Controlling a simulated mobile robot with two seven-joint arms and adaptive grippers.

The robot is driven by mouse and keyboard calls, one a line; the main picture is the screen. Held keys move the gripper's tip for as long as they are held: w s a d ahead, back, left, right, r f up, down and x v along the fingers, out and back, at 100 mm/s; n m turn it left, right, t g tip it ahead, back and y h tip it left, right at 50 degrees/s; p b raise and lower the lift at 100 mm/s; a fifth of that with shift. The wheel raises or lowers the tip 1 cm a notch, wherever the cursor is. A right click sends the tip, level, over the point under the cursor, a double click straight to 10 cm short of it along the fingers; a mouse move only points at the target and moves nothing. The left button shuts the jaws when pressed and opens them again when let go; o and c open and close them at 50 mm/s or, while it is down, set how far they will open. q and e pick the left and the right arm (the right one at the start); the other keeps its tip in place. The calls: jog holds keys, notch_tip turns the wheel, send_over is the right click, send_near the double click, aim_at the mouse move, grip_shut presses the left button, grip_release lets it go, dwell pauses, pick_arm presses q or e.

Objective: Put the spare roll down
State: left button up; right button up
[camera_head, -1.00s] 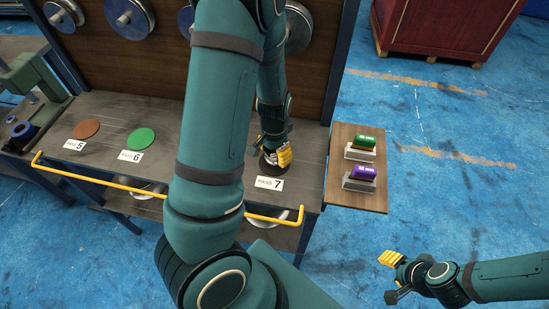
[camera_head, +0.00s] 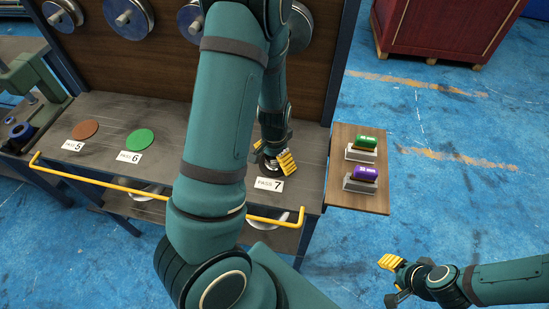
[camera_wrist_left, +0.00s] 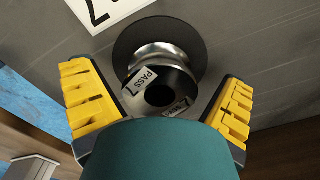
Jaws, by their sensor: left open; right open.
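The spare roll (camera_wrist_left: 161,80), a shiny metal spool with a "PASS 7" tag, stands on a dark round disc (camera_wrist_left: 193,38) in the left wrist view. In the head view my left gripper (camera_head: 275,160) is over that spot by the "PASS 7" card (camera_head: 269,184) and mostly hides the roll. In the left wrist view the yellow fingers of the left gripper (camera_wrist_left: 160,108) are spread on either side of the roll, with gaps showing between. My right gripper (camera_head: 388,278) is open and empty over the blue floor at the lower right.
A brown disc (camera_head: 85,129) and a green disc (camera_head: 140,139) lie to the left on the bench (camera_head: 110,106). A yellow rail (camera_head: 100,183) runs along its front. A side shelf (camera_head: 357,200) holds a green stamp (camera_head: 365,142) and a purple stamp (camera_head: 364,173). Wheels hang behind.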

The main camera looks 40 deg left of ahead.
pick_arm(q)
notch_tip(320, 180, up, 12)
jog(key=p, duration=0.3)
jog(key=shift+r+p, duration=0.2)
jog(key=shift+p, duration=0.15)
jog(key=shift+s, duration=0.1)
dwell(0.3)
